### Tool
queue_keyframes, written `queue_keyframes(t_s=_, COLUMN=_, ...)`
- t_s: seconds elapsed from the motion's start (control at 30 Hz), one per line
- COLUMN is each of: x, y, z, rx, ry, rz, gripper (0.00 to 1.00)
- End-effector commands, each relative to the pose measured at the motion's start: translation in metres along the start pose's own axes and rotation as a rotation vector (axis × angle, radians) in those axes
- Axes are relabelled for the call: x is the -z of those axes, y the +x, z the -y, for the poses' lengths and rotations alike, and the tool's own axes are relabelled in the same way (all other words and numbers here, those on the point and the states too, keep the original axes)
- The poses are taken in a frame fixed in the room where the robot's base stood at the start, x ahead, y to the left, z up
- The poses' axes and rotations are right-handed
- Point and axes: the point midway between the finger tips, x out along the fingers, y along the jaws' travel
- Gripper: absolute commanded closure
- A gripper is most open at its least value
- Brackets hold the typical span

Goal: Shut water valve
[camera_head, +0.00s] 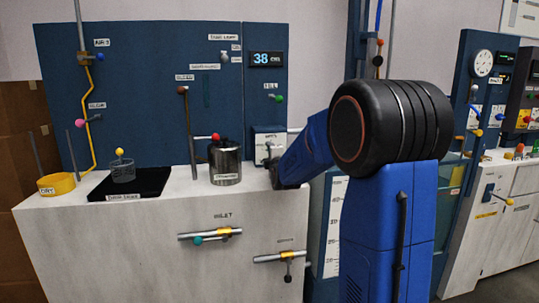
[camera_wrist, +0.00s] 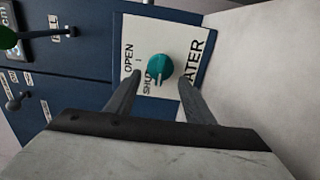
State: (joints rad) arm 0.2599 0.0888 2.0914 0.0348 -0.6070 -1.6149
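The water valve is a round teal knob (camera_wrist: 160,66) on a white plate (camera_wrist: 190,32) lettered OPEN, SHUT and WATER, sideways in the wrist view. A pale mark on the knob's lower edge lies near the word SHUT; its exact setting is hard to tell. My gripper (camera_wrist: 159,80) is open, with one finger on each side of the knob and visible gaps between. In the head view the plate (camera_head: 268,133) is on the blue panel above the counter. My gripper (camera_head: 272,168) is in front of it, and the knob is hard to make out there.
A metal pot (camera_head: 226,165) with a red knob stands left of my gripper. A green-knobbed lever (camera_head: 277,97) is above the plate; its green knob (camera_wrist: 8,38) is at the wrist view's left edge. The inlet valve (camera_head: 210,236) is on the counter front.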

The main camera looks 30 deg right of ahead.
Motion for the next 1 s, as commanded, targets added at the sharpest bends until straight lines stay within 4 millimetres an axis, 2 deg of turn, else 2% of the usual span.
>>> queue_keyframes(t_s=0.27, x=0.0, y=0.0, z=-0.001, rx=-0.002, ry=0.0, rz=0.0, gripper=0.52)
queue_keyframes(t_s=0.47, x=0.0, y=-0.014, z=-0.002, rx=-0.003, ry=0.001, rz=0.0, gripper=0.52)
queue_keyframes(t_s=1.0, x=0.0, y=-0.106, z=-0.002, rx=-0.003, ry=0.001, rz=0.0, gripper=0.52)
